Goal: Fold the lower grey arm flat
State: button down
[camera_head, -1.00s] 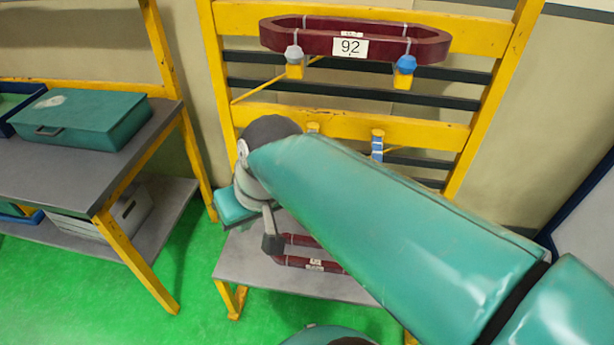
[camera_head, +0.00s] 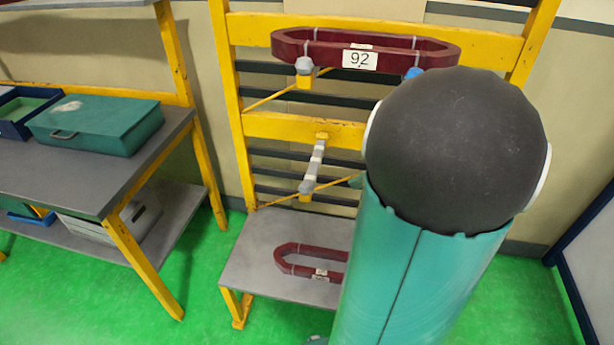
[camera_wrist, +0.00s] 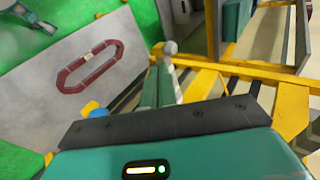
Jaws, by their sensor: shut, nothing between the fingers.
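The lower grey arm (camera_head: 316,164) juts out from the middle yellow rail of the rack in the head view, its grey knob (camera_head: 306,187) toward me and low. In the wrist view, the grey arm (camera_wrist: 177,86) and its round knob (camera_wrist: 169,47) stand right beside my gripper (camera_wrist: 158,68). My green fingers are closed together with nothing between them, just left of the grey arm. I cannot tell whether they touch it. In the head view my own arm hides most of my gripper.
A dark red coil labelled 92 (camera_head: 360,59) rests on the upper arms. Another red coil (camera_head: 300,268) lies on the grey shelf (camera_head: 250,260), also in the wrist view (camera_wrist: 90,67). A blue knob (camera_wrist: 93,108) shows in the wrist view. A bench with a teal case (camera_head: 95,125) stands left.

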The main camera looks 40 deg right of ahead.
jog(key=shift+s+d+f+m+t, duration=0.2)
jog(key=shift+s+d, duration=0.1)
jog(key=shift+d, duration=0.35)
jog(key=shift+s+d+f+m+t, duration=0.1)
jog(key=shift+s+d+m+t, duration=0.15)
jog(key=shift+d, duration=0.35)
send_near(311, 193)
jog(key=a+f, duration=0.1)
jog(key=f, duration=0.1)
jog(key=w, duration=0.1)
jog(key=w+a, duration=0.1)
jog(key=w, duration=0.1)
jog(key=shift+a, duration=0.3)
jog(key=shift+w+a, duration=0.15)
jog(key=shift+w, duration=0.3)
